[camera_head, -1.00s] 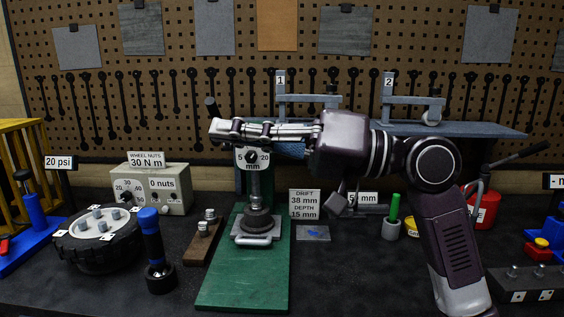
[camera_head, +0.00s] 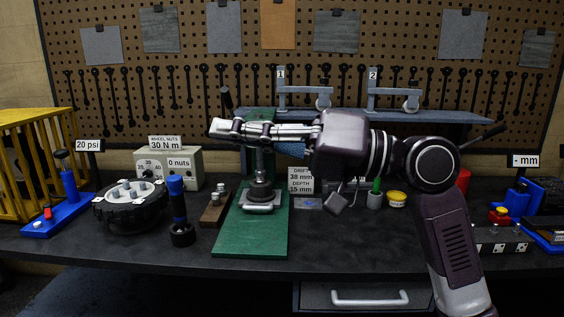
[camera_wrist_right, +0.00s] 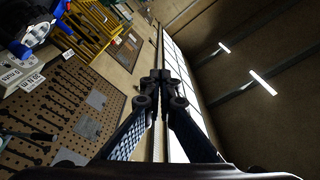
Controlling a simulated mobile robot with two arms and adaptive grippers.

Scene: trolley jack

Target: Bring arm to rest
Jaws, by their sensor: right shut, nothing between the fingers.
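My right arm comes up from the lower right of the head view and bends to the left at its wrist. My right gripper (camera_head: 225,130) points left, in front of the upper part of the green press stand. In the right wrist view its two fingers (camera_wrist_right: 159,88) meet at the tips with nothing between them. It holds no object and hides part of the stand's upright and dial. My left gripper is not in view.
The bench (camera_head: 110,258) holds a wheel (camera_head: 130,222), a torque box (camera_head: 190,168), a blue-handled tool (camera_head: 178,205), the green press base (camera_head: 235,243) and a yellow-lidded pot (camera_head: 397,204). A yellow rack (camera_head: 38,125) stands left. A drawer handle (camera_head: 370,298) shows below.

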